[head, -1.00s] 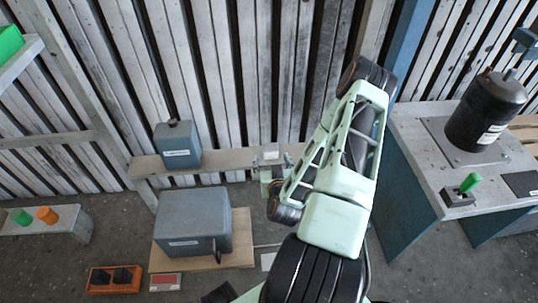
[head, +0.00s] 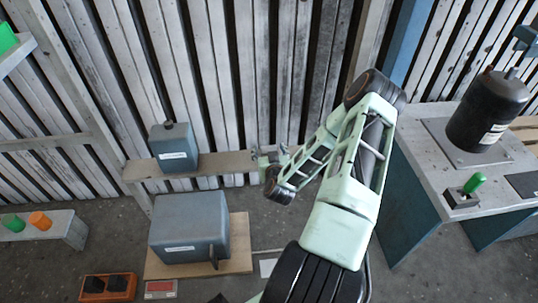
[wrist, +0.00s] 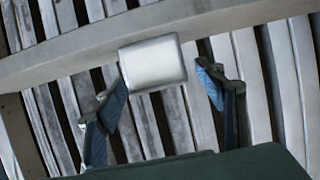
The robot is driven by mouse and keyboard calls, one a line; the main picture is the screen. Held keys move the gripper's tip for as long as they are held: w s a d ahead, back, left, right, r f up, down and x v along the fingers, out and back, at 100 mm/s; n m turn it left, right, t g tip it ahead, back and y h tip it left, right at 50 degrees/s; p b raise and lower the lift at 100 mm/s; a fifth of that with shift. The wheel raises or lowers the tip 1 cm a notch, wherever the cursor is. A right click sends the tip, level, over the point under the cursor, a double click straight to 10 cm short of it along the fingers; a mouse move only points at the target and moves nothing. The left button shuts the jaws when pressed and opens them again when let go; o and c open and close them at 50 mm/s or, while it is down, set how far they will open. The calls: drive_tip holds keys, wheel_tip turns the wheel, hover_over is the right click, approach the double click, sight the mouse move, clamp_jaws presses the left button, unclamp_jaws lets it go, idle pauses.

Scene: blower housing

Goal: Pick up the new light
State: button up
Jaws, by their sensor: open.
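A pale, whitish rounded block (wrist: 152,62), which looks like the light, sits at the edge of a grey shelf board in the wrist view. My gripper (wrist: 161,84) is open, with one blue-padded finger on each side of the block's near end. A gap shows between the block and the right finger; the left finger is close to the block, and I cannot tell if they touch. In the head view my gripper (head: 268,158) is at the shelf, and I cannot make out the block clearly there.
The shelf (head: 222,163) also bears a grey-blue box (head: 174,148) to the left. A larger grey box (head: 188,228) stands below on a wooden board. A workbench (head: 420,145) with a black motor (head: 487,112) and a green-handled switch (head: 474,183) stands right. Slatted wall lies behind.

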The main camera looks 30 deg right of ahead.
drive_tip(key=c, duration=1.2)
drive_tip(key=shift+c, duration=0.5)
drive_tip(key=shift+r, duration=0.15)
